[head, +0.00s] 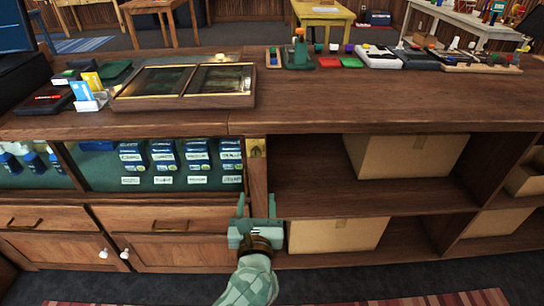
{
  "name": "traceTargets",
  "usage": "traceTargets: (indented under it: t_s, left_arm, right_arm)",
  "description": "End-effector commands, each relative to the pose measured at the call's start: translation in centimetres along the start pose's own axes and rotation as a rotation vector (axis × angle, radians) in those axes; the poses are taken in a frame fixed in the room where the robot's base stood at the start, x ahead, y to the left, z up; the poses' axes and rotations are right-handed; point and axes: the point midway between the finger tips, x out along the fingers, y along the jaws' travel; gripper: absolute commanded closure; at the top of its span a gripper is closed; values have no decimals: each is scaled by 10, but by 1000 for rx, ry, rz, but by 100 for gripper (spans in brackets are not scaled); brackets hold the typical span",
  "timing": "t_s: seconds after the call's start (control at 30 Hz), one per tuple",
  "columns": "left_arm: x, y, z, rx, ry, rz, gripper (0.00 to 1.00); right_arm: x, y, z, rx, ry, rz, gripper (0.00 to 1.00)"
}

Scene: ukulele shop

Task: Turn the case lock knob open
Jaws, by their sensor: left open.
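The display case (160,165) is built into the left half of the wooden counter, with blue boxes and white labels behind its front. A small brass lock (256,147) with a dark mark is on the upright post at the case's right edge. Whether its knob is turned is too small to tell. My left gripper (256,205) is pale green, open and empty, with its fingers pointing up. It appears below the brass lock, in front of the lower post, apart from the lock. My right gripper is out of view.
Open shelves with cardboard boxes (405,156) are right of the post. Drawers (170,218) and white-knobbed cupboard doors are at lower left. The countertop (330,105) holds a glass-topped box (185,82), cards and several small items along its far edge.

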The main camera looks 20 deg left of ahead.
Motion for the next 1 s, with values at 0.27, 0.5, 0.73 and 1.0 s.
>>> traceTargets:
  t_s: [0.27, 0.5, 0.73, 1.0]
  left_arm:
    - [16, 2, -2, -56, 4, 13, 49]
    - [73, 3, -5, -52, 4, 13, 49]
    - [128, 4, -6, -50, 5, 12, 49]
    - [160, 4, -4, -52, 5, 12, 49]
  right_arm:
    - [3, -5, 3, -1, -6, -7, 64]
    - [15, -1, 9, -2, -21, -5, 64]
    - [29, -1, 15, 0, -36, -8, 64]
    - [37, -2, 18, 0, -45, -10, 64]
